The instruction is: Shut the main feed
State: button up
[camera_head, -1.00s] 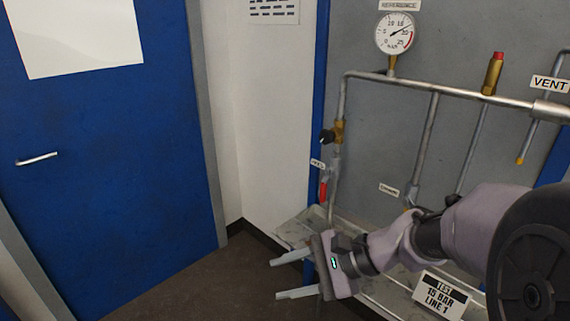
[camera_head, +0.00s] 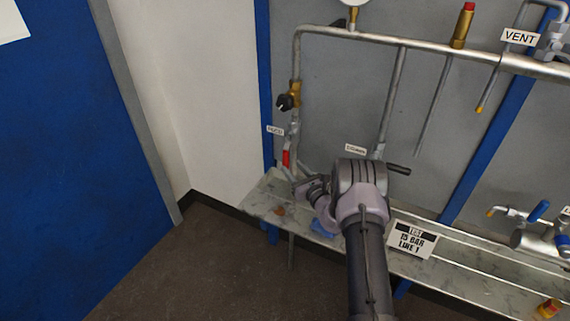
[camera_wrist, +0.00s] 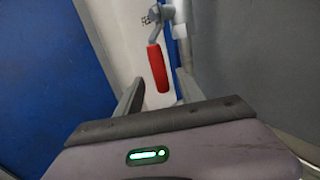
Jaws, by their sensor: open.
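A valve with a red lever handle (camera_head: 286,158) sits on the left vertical pipe, just below a small white label (camera_head: 276,130) that seems to read FEED. The red handle (camera_wrist: 158,68) hangs down, slightly tilted, in the wrist view. My gripper (camera_wrist: 160,77) is open, with one grey finger on each side of the handle's lower part as seen there; I see no contact. In the head view my gripper (camera_head: 301,183) is just below and right of the handle, its fingers mostly hidden by my wrist.
A brass valve with a black knob (camera_head: 289,98) is on the same pipe above. A black lever (camera_head: 398,169) is to the right near another label (camera_head: 355,149). A marble-like shelf (camera_head: 262,200) runs below, with a test sign (camera_head: 412,239). Floor space lies left.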

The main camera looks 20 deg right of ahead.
aim_at(287, 162)
jog(key=w, duration=0.4)
jog(key=w+b, duration=0.1)
jog(key=shift+w+a, duration=0.3)
jog(key=shift+w, duration=0.1)
grip_shut()
dwell(0.9)
